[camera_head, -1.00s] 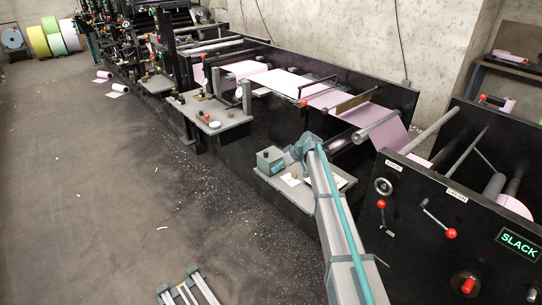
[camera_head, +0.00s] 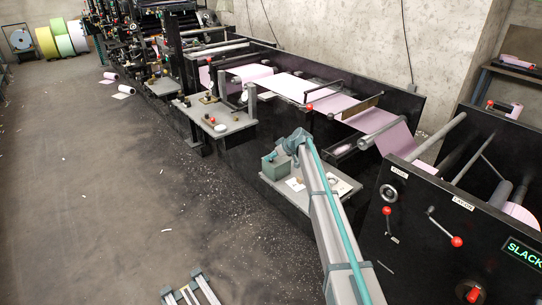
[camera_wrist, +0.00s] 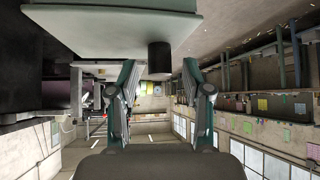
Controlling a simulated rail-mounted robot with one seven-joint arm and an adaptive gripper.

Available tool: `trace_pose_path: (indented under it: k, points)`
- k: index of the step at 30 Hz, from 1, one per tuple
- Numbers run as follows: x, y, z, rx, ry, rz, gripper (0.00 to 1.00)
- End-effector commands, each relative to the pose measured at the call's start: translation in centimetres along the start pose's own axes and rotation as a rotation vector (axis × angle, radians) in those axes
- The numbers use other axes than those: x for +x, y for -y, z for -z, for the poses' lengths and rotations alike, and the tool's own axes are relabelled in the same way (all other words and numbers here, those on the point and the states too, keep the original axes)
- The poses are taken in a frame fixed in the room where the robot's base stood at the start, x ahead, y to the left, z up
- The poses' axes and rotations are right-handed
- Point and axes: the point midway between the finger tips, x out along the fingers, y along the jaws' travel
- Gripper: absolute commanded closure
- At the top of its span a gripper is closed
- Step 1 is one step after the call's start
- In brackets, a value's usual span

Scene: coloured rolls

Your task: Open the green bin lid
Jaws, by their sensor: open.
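The green bin is a small grey-green box (camera_head: 275,163) on a grey side shelf of the black machine. In the wrist view its pale green side (camera_wrist: 100,30) fills the top of the picture, with a dark round knob (camera_wrist: 159,57) sticking out from it. The lid appears closed. My gripper (camera_wrist: 157,70) is open and empty, its fingers apart on either side of the knob in the picture. In the head view my gripper (camera_head: 292,146) is just right of the bin and close to it; its fingertips are too small there to tell contact.
White papers and small items lie on the shelf (camera_head: 300,200) beside the bin. The pink web (camera_head: 290,85) runs through the machine behind. A black panel with red-knobbed levers (camera_head: 457,241) stands at right. The grey floor at left (camera_head: 110,190) is mostly clear.

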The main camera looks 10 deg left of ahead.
Motion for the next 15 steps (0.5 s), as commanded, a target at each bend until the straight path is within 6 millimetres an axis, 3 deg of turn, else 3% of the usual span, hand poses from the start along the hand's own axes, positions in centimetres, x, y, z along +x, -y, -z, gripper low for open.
trace_pose_path:
  k: [4, 13, 15]
  points:
    - [1.02, -0.03, -0.03, 0.0, 0.0, 0.0, 0.51]
    - [1.24, 0.02, -0.09, 0.0, 0.0, 0.0, 0.51]
    - [1.24, 0.02, -0.09, 0.0, 0.001, 0.0, 0.59]
